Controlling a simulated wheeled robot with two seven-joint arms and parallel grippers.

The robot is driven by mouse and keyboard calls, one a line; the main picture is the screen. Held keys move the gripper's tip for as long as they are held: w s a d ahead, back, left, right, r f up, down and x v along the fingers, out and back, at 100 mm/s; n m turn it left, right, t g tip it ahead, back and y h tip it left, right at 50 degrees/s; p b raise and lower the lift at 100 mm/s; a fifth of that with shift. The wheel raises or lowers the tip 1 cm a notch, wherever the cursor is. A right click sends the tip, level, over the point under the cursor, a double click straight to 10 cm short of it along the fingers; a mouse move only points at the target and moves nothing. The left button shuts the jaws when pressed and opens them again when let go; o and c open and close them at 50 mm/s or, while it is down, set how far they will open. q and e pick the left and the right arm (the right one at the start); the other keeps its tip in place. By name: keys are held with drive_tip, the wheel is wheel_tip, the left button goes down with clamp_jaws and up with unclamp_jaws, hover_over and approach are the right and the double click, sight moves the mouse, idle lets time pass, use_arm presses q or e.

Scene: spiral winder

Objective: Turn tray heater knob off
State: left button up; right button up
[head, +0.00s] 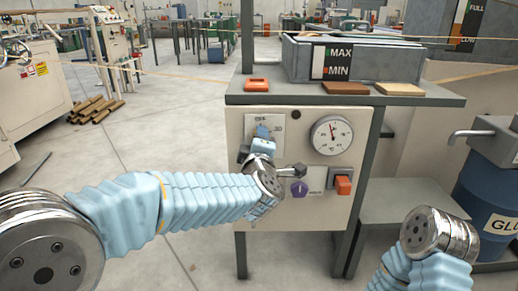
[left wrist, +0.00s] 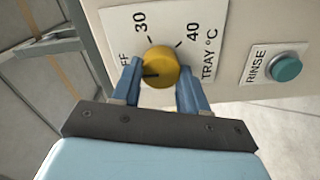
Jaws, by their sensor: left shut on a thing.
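The tray heater knob (left wrist: 161,66) is round and yellow in the left wrist view, on a white plate (left wrist: 205,18) marked OFF, 30, 40 and TRAY °C. Its dark pointer mark faces left in that view, near the OFF lettering. My left gripper (left wrist: 160,74) has its two blue fingers on either side of the knob, shut on it. In the head view my left gripper (head: 263,133) is at the panel's upper left and hides the knob and part of its plate (head: 278,122). My right arm shows at the lower right, but its gripper does not.
The panel (head: 322,205) also carries a dial gauge (head: 332,135), a purple knob (head: 299,188) and an orange switch (head: 343,185). A teal RINSE button (left wrist: 286,68) is near the heater plate. A grey trough (head: 385,62) stands on the bench above. A blue drum (head: 490,205) is at right.

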idle(0.3)
use_arm(q)
drive_tip(key=o, duration=1.1)
drive_tip(key=shift+c, duration=0.2)
drive_tip(key=shift+s, duration=0.1)
drive_tip(key=s, duration=1.3)
drive_tip(key=shift+s+p, duration=0.3)
drive_tip(key=shift+p, duration=0.1)
